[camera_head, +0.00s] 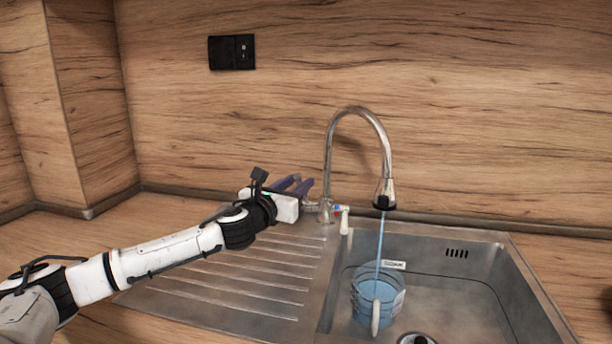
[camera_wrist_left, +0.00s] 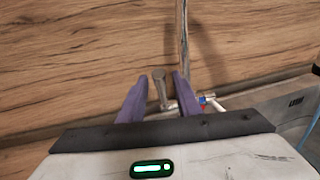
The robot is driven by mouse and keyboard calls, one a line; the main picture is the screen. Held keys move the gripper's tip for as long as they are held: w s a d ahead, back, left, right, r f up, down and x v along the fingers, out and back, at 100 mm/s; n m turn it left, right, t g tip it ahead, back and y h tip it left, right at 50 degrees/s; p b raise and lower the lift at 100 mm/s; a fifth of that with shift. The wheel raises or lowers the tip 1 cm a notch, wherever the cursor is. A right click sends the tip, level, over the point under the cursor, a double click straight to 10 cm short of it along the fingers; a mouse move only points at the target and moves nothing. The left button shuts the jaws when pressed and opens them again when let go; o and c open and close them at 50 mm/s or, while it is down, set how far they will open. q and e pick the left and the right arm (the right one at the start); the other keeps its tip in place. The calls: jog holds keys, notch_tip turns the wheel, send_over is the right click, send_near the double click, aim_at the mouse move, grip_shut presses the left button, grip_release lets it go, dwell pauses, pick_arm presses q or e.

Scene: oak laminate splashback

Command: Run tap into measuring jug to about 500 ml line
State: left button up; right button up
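The chrome tap (camera_head: 328,160) arches over the sink, and a blue stream (camera_head: 380,240) falls from its spout into the measuring jug (camera_head: 398,304). The clear jug stands upright in the basin, handle facing me, with bluish water in it; I cannot read its lines or level. My left gripper (camera_head: 304,181) is beside the tap base, left of it. In the left wrist view its purple fingers (camera_wrist_left: 161,80) are apart, with the metal tap lever (camera_wrist_left: 159,89) between them and a gap visible on both sides. My right gripper is out of view.
The steel sink (camera_head: 470,290) has a ribbed drainer (camera_head: 235,285) on its left, below my left arm. A drain fitting (camera_head: 417,339) lies near the jug. A black socket (camera_head: 231,52) is on the wooden splashback. The counter at left is clear.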

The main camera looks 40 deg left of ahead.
pick_arm(q)
jog(key=shift+p+x, duration=0.35)
jog(key=shift+x, duration=2.3)
grip_shut()
